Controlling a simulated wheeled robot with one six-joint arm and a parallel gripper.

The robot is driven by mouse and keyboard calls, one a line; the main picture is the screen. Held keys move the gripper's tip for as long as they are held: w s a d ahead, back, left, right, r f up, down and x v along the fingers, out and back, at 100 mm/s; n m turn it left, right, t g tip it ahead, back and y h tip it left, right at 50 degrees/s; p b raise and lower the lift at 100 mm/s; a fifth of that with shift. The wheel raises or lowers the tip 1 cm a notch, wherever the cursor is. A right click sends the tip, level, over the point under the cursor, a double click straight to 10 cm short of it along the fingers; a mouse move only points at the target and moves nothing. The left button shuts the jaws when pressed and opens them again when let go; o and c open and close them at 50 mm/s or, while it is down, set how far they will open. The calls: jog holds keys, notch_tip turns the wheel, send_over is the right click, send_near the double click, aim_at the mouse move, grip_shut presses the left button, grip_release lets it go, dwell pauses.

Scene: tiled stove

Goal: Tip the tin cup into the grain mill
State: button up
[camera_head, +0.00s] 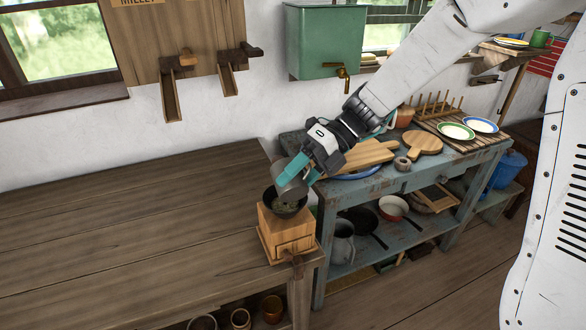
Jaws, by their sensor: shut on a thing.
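The grain mill (288,230) is a light wooden box with a dark bowl (276,207) on top, standing at the right end of the brown wooden counter. Something greyish-green shows inside the bowl. My gripper (297,172) has teal fingers and is shut on the grey tin cup (291,183). The cup is tilted and sits just above the mill's bowl, with its lower edge at the bowl's opening. Whether the cup touches the bowl rim, and what is inside the cup, I cannot tell.
A blue-grey table (440,180) stands right of the counter, with cutting boards, a round board (422,143) and plates (456,131). Pots sit on its lower shelf. A green tank (326,42) and wooden chutes (171,97) hang on the wall. The counter's left side (110,240) is clear.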

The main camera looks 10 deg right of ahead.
jog(key=shift+s+r+n+t, duration=0.1)
jog(key=shift+s+n+t, duration=0.05)
jog(key=shift+n+t, duration=0.4)
jog(key=shift+s+r+n+t, duration=0.15)
jog(key=shift+n+t, duration=0.2)
jog(key=shift+t, duration=0.3)
jog(key=shift+f+n+t+y, duration=0.15)
jog(key=shift+n+t+y, duration=0.15)
jog(key=shift+n+t, duration=0.5)
jog(key=shift+w+f+n+t+y, duration=0.2)
jog(key=shift+n+t, duration=0.2)
jog(key=shift+t, duration=0.2)
jog(key=shift+w+f+n+t+y, duration=0.1)
jog(key=shift+n+t+y, duration=0.1)
jog(key=shift+n+t, duration=0.3)
jog(key=shift+w+a+f+n+t+y, duration=0.1)
jog(key=shift+w+f+n+t+y, duration=0.15)
jog(key=shift+n+t, duration=0.25)
jog(key=shift+w+f+n+t+y, duration=0.15)
jog(key=shift+w+n+t, duration=0.1)
jog(key=shift+n+t, duration=0.25)
jog(key=shift+r, duration=3.05)
